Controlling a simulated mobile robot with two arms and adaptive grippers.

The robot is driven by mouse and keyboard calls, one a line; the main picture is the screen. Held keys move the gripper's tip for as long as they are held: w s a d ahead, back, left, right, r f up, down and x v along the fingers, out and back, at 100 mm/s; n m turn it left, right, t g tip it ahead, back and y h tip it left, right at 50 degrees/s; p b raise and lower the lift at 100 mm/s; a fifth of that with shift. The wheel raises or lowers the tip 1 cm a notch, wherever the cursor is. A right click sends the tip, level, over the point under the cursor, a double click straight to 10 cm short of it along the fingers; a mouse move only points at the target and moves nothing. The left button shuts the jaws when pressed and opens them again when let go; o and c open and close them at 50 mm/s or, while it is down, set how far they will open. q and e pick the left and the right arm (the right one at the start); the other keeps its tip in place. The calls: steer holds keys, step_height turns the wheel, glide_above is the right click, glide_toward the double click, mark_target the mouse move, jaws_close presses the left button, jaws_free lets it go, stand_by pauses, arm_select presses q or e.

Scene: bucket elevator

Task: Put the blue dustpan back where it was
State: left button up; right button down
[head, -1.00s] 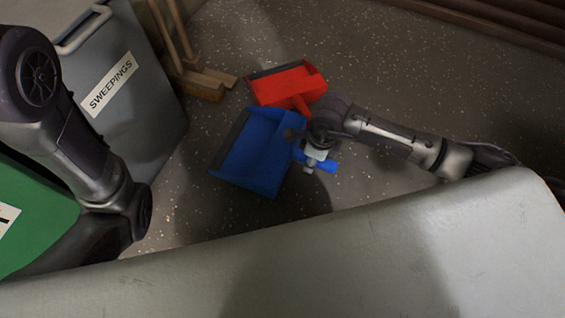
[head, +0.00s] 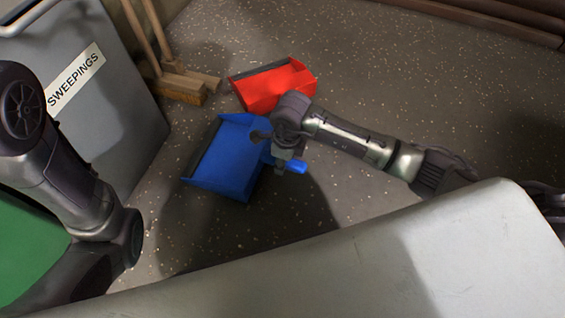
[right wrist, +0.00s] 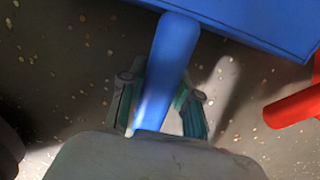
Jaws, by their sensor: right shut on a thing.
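The blue dustpan (head: 224,163) is held over the speckled floor, left of and nearer than the red dustpan (head: 272,88) in the head view. A dark shadow lies around it, and it looks raised off the floor. My right gripper (head: 287,152) is shut on its handle. In the right wrist view, my right gripper's fingers (right wrist: 160,100) stand on both sides of the blue dustpan's handle (right wrist: 172,50), with the pan beyond. My left arm shows at the left of the head view, but its gripper is not seen.
A grey bin (head: 120,120) labelled SWEEPINGS stands at the left, with a green bin (head: 30,240) in front. A broom (head: 182,88) stands on the floor beside the grey bin. A pale grey surface (head: 330,265) fills the foreground. Floor right of the red dustpan is clear.

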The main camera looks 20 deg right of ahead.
steer(key=c, duration=0.8)
jaws_free()
steer(key=r+p, duration=0.3)
steer(key=r, duration=0.1)
steer(key=r+p, duration=0.3)
steer(key=r, duration=0.1)
steer(key=d+r+p, duration=0.1)
steer(key=r+p, duration=0.2)
steer(key=r, duration=0.1)
steer(key=shift+s, duration=0.3)
steer(key=shift+a, duration=0.15)
